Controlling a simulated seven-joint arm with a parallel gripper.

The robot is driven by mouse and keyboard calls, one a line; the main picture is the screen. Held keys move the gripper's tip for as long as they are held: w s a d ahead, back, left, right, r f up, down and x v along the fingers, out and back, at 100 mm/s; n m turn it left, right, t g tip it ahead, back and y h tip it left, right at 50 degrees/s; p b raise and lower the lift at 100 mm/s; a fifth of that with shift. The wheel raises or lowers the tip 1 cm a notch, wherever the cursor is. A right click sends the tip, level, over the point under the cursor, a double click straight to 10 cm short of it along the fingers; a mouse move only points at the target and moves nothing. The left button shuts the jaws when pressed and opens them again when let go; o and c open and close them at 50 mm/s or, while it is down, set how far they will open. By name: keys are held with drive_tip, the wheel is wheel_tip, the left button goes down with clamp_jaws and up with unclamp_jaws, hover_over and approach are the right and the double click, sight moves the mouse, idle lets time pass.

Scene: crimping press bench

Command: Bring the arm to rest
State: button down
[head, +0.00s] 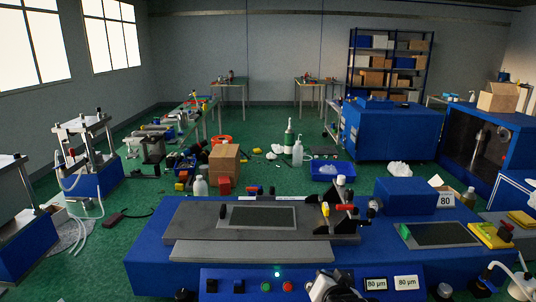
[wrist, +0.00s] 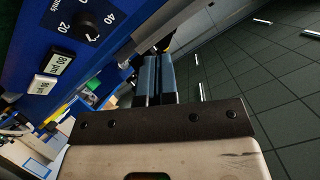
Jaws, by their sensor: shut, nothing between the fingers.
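My gripper (wrist: 158,62) shows in the wrist view, beyond its dark mounting bar and pale body. Its two blue-grey fingers lie side by side, shut, with nothing visible between them. It points beside the blue front panel (wrist: 50,35) of the machine, which carries a dial and two small displays. A white and black part at the bottom edge of the head view looks like part of my arm; the gripper's fingers cannot be made out there.
The blue press bench (head: 160,250) with a grey plate (head: 195,222) fills the front. A red-handled clamp (head: 345,207) stands on its right. A blue box unit (head: 405,195) and a yellow block (head: 490,235) are further right. Tiled floor (wrist: 270,80) shows on the wrist view's right.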

drive_tip(key=s+d+r+n+g, duration=0.2)
drive_tip(key=s+r+g, duration=0.3)
drive_tip(key=s, duration=0.3)
drive_tip(key=s+d+r+n+g+h, duration=0.1)
drive_tip(key=s+d+r+n+g, duration=0.1)
drive_tip(key=s+r+g, duration=0.4)
drive_tip(key=shift+s+d+r+n, duration=0.2)
drive_tip(key=shift+s+d+n, duration=0.3)
drive_tip(key=shift+s, duration=0.45)
drive_tip(key=c, duration=1.8)
unclamp_jaws()
idle(0.9)
